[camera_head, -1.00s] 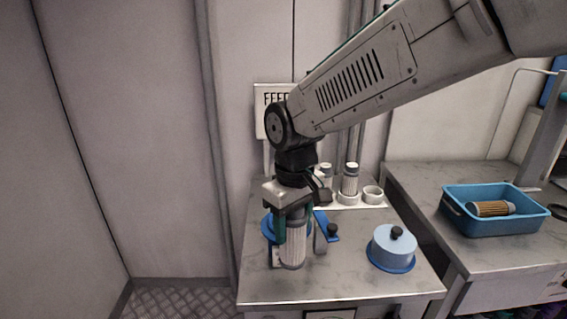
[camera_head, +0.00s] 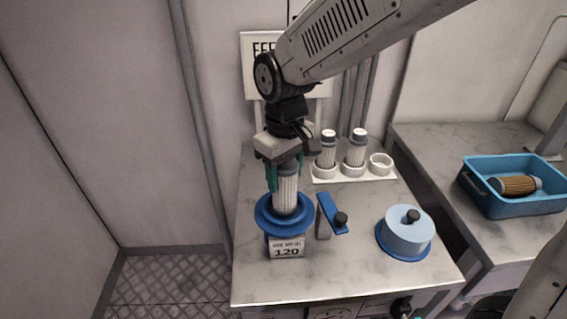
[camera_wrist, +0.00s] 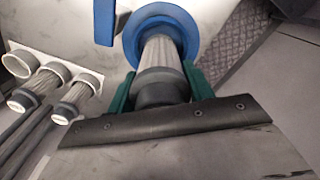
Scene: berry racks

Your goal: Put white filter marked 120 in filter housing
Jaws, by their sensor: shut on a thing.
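My gripper (camera_head: 287,172) is shut on a white pleated filter (camera_head: 286,195) with a grey cap, held upright. The filter's lower end is at the opening of the blue-rimmed filter housing (camera_head: 262,224), whose front label reads 120. In the wrist view the filter (camera_wrist: 158,52) lies between my green fingers and points into the blue ring (camera_wrist: 190,32). How deep its lower end sits is hidden by the rim. Any marking on the held filter is not readable.
A white rack (camera_head: 325,180) behind holds two more white filters (camera_head: 355,150) and one empty ring (camera_head: 381,163). A blue lever (camera_head: 331,212) stands right of the housing. A light-blue lid (camera_head: 408,232) with a black knob lies further right. A blue bin (camera_head: 512,205) holds a brown filter.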

